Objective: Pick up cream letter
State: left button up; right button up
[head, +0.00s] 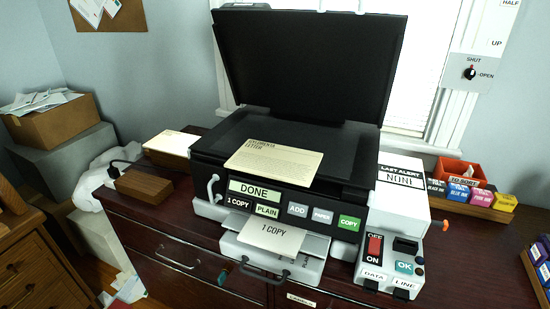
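The cream letter (275,160), a flat sheet with printed text and a heading ending in "LETTER", lies on the open scanner bed of the black printer (300,132). Its front edge reaches the printer's front rim, above the button panel. The printer lid (308,62) stands raised behind it. Another pale sheet marked "1 COPY" (270,237) lies on the output tray below. The display (255,190) reads "DONE". Neither of my grippers is in view.
The printer stands on a dark red-brown cabinet (150,215). To its right are a white "LAST ALERT" box (402,192), a switch box (388,262) and an ink rack (470,203).

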aim_at(298, 167)
jog(key=z, duration=0.3)
jog(key=i, duration=0.1)
jog(key=k, duration=0.65)
jog(key=j+z, duration=0.25)
jog(key=j, duration=0.45)
jog(key=j+z, duration=0.3)
jog(key=j, duration=0.35)
